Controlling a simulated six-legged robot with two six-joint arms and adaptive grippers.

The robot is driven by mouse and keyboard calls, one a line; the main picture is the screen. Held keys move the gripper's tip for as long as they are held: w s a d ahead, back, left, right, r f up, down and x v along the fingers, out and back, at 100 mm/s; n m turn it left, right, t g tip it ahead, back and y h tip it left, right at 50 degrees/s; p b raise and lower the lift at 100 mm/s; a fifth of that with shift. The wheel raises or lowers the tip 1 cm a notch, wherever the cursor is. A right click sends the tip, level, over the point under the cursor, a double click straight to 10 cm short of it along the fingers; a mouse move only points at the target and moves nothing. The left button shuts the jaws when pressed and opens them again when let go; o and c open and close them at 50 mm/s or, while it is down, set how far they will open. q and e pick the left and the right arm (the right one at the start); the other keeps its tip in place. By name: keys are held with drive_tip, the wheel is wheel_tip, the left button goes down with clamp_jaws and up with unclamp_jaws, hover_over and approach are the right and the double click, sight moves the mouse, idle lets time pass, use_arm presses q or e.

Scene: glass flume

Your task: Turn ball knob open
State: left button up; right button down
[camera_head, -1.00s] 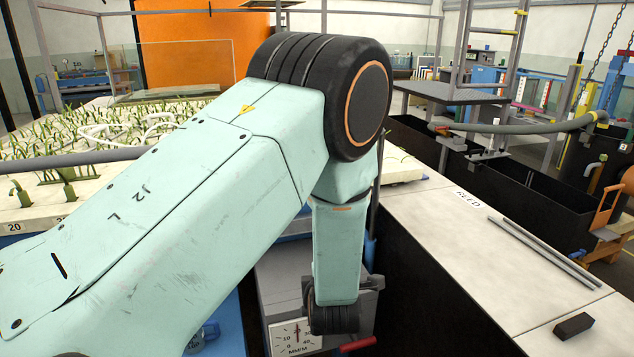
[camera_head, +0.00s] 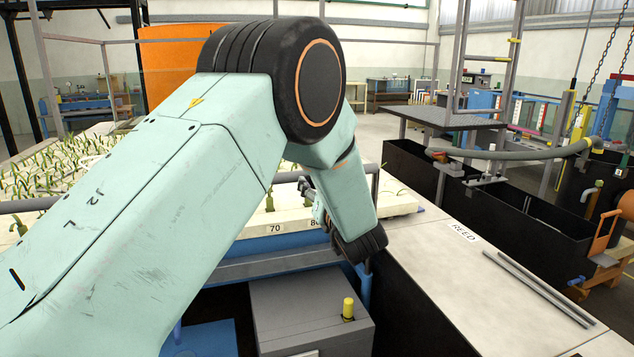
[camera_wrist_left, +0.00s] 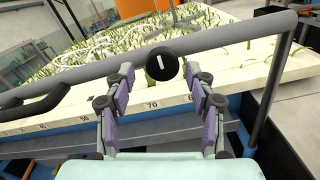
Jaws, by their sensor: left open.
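The ball knob (camera_wrist_left: 163,65) shows in the left wrist view as a black ball with a white bar mark, in front of a grey rail. My left gripper (camera_wrist_left: 157,75) is open, with a purple-padded finger on each side of the ball. The ball appears between the fingertips or just beyond them; I cannot tell whether they touch it. In the head view, part of my left gripper (camera_head: 308,190) shows past my forearm, and I cannot make out the ball there. My right gripper is not in view.
The grey rail (camera_wrist_left: 220,38) runs before a pale planted bed (camera_wrist_left: 110,98). A grey box (camera_head: 310,310) with a yellow-topped post (camera_head: 348,308) stands below my wrist. A white bench top (camera_head: 445,265) with two grey rods (camera_head: 540,287) lies to the right.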

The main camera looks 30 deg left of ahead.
use_arm(q)
drive_tip(key=shift+w+a+r, duration=0.2)
drive_tip(key=shift+w+r, duration=0.05)
drive_tip(key=shift+w, duration=0.45)
drive_tip(key=shift+a+f, duration=0.25)
drive_tip(key=shift+a, duration=0.35)
drive_tip(key=shift+c, duration=2.1)
drive_tip(key=shift+d+r, duration=0.1)
drive_tip(key=shift+d, duration=0.25)
drive_tip(key=c, duration=0.4)
drive_tip(key=shift+a, duration=0.1)
drive_tip(key=c, duration=0.3)
